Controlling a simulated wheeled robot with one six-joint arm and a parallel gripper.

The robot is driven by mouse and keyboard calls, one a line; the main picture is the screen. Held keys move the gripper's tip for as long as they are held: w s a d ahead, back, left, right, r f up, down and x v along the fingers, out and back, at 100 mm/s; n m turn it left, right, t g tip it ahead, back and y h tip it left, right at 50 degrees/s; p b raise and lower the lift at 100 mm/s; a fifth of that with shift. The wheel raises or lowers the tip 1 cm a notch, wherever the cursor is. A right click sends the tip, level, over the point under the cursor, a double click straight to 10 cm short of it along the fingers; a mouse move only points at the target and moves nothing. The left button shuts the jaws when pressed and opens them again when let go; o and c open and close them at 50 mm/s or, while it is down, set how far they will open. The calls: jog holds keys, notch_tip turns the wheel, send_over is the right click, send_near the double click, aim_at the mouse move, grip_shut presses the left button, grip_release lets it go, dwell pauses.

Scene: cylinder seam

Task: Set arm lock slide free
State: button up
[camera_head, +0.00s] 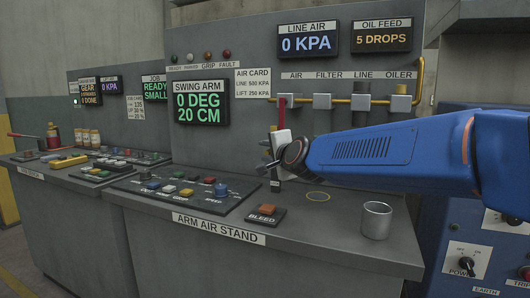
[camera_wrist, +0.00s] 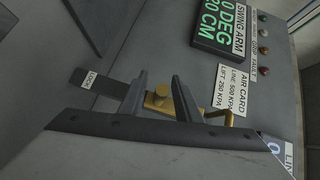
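My gripper (camera_wrist: 160,85) is open in the wrist view, with its two dark fingers apart. A brass piece with a round knob (camera_wrist: 160,95) shows between the fingers, against the grey panel. Its brass part continues past the right finger and ends in a bent rod (camera_wrist: 226,116). I cannot tell whether either finger touches the knob. In the head view my gripper (camera_head: 270,168) is at the upright panel above the stand; the brass piece is hidden there.
The swing arm display (camera_head: 201,102) reads 0 DEG, 20 CM. The line air display (camera_head: 308,43) reads 0 KPA. A yellow air pipe (camera_head: 420,75) with fittings runs above my gripper. A bleed button (camera_head: 266,211) and a metal cup (camera_head: 376,220) stand on the counter below.

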jog(key=shift+w+a+f, duration=0.1)
jog(key=shift+w+a, duration=0.15)
jog(key=shift+w, duration=0.3)
jog(key=shift+c, duration=0.5)
grip_shut()
jog(key=shift+f, duration=2.6)
jog(key=shift+o, duration=0.5)
grip_release()
jog(key=shift+s, duration=0.1)
